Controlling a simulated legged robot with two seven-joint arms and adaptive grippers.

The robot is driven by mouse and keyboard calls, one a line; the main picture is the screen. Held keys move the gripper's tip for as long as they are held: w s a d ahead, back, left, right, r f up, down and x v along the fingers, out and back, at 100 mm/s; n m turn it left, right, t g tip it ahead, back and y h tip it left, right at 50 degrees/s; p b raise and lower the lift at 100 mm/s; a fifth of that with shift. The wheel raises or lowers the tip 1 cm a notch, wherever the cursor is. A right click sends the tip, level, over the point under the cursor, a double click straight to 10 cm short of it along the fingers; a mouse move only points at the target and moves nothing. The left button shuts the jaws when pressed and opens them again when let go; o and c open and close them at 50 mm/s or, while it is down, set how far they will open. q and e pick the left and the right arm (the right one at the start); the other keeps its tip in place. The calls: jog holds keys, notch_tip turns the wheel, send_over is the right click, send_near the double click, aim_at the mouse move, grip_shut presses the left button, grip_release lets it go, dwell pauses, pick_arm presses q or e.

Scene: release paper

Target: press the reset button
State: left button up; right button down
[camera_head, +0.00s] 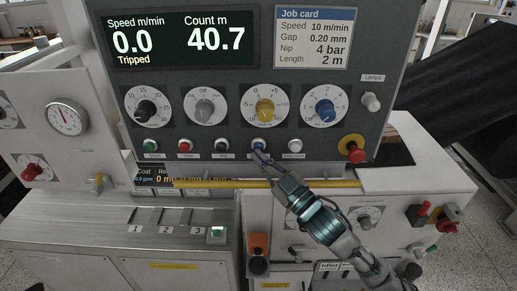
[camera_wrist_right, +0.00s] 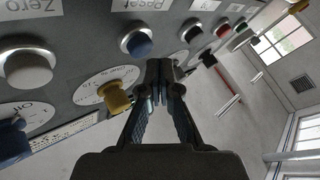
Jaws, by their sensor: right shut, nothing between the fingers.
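The reset button is a blue push button (camera_head: 258,144) in the row under the dials on the dark control panel (camera_head: 225,160). In the right wrist view the blue button (camera_wrist_right: 139,44) has the label "Reset" beside it. My right gripper (camera_head: 261,157) is shut and empty. Its fingertips are at the blue button in the head view and partly cover its lower edge and label. In the right wrist view my shut fingers (camera_wrist_right: 159,72) lie close below the button. I cannot tell whether they touch it. My left gripper is out of view.
A white button (camera_head: 295,146) labelled "Zero" in the wrist view (camera_wrist_right: 28,68) is to the right. Dark (camera_head: 222,145), red (camera_head: 185,146) and green (camera_head: 150,145) buttons are to the left. A yellow-based red emergency knob (camera_head: 355,153) is further right. The display (camera_head: 182,40) reads "Tripped".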

dwell(0.5)
jog(key=shift+w+r+p, duration=0.15)
jog(key=shift+w+p, duration=0.1)
jog(key=shift+p, duration=0.1)
jog(key=shift+w, duration=0.1)
jog(key=shift+w, duration=0.45)
dwell(0.6)
jog(key=shift+p, duration=0.3)
jog(key=shift+s, duration=0.85)
jog(key=shift+s, duration=0.1)
jog(key=s+p, duration=0.1)
jog(key=s, duration=0.3)
jog(key=shift+s, duration=0.4)
